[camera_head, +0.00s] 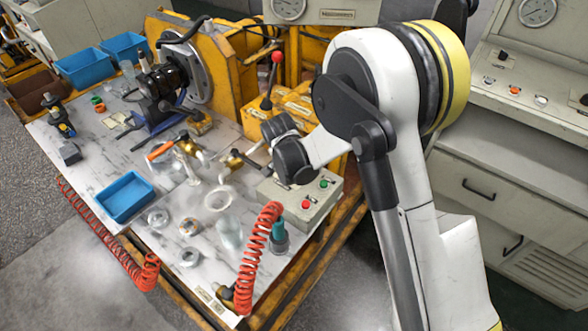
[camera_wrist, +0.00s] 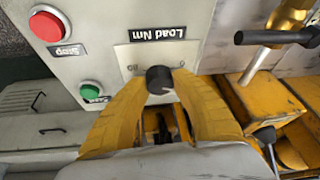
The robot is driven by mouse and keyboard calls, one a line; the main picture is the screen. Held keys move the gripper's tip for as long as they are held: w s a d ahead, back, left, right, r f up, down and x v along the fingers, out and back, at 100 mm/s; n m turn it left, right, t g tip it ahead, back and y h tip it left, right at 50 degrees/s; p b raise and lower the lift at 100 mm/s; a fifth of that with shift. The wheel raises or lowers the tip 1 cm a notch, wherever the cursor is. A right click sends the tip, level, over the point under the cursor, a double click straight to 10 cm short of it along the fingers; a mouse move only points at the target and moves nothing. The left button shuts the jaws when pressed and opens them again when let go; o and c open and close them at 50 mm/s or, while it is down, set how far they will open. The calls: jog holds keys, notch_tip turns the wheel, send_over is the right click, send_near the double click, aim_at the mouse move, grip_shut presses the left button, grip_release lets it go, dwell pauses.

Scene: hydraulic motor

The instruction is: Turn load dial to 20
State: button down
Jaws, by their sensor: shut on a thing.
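The load dial (camera_wrist: 158,78) is a small black knob on a pale panel (camera_wrist: 120,30). The label "Load Nm" (camera_wrist: 157,33) appears upside down beside it in the wrist view. My gripper (camera_wrist: 160,86) has two yellow fingers closed on the dial, one on each side. The scale around the dial is mostly covered by the fingers, and I cannot read its setting. In the head view, the control box (camera_head: 293,207) stands at the table's right edge. My arm's end hides the dial and the fingers there.
A red stop button (camera_wrist: 47,25) and a green start button (camera_wrist: 91,91) sit near the dial. A yellow block with a brass fitting (camera_wrist: 290,15) is close on the right. In the head view, a coiled red hose (camera_head: 262,250) hangs by the box, and a blue tray (camera_head: 125,196) lies left.

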jog(key=shift+m, duration=0.5)
jog(key=c, duration=1)
grip_release()
jog(key=shift+f, duration=0.1)
jog(key=v, duration=1.2)
jog(key=shift+w+a, duration=0.2)
jog(key=shift+a, duration=0.05)
